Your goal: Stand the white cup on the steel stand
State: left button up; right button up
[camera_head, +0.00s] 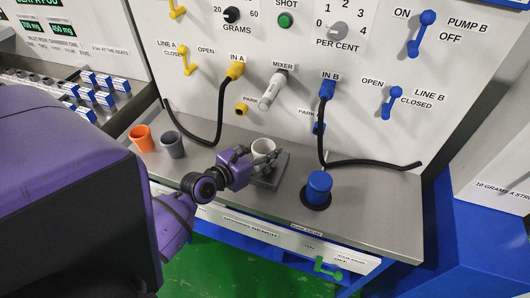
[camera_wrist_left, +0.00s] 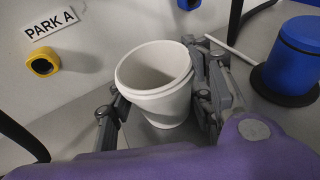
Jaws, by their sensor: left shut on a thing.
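The white cup (camera_head: 263,147) is upright between the fingers of my left gripper (camera_head: 250,160), near the back of the steel bench. In the left wrist view the cup (camera_wrist_left: 155,78) is empty as far as I see, and my left gripper (camera_wrist_left: 160,110) is shut on it from both sides. The steel stand (camera_head: 272,173) is a grey block under and in front of the cup. The cup and fingers hide part of it, and I cannot tell whether the cup's base touches it. My right gripper is not in view.
An orange cup (camera_head: 141,138) and a grey cup (camera_head: 172,144) stand left on the bench. A blue cylinder (camera_head: 319,186) on a dark base stands right of the stand. The mixer nozzle (camera_head: 271,91) and black hoses are behind.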

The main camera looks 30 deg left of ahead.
pick_arm(q)
jog(key=shift+r, duration=0.1)
jog(key=o, duration=1.2)
jog(key=shift+o, duration=0.2)
jog(key=shift+r, duration=0.1)
jog(key=v, duration=1.2)
jog(key=shift+b, duration=0.4)
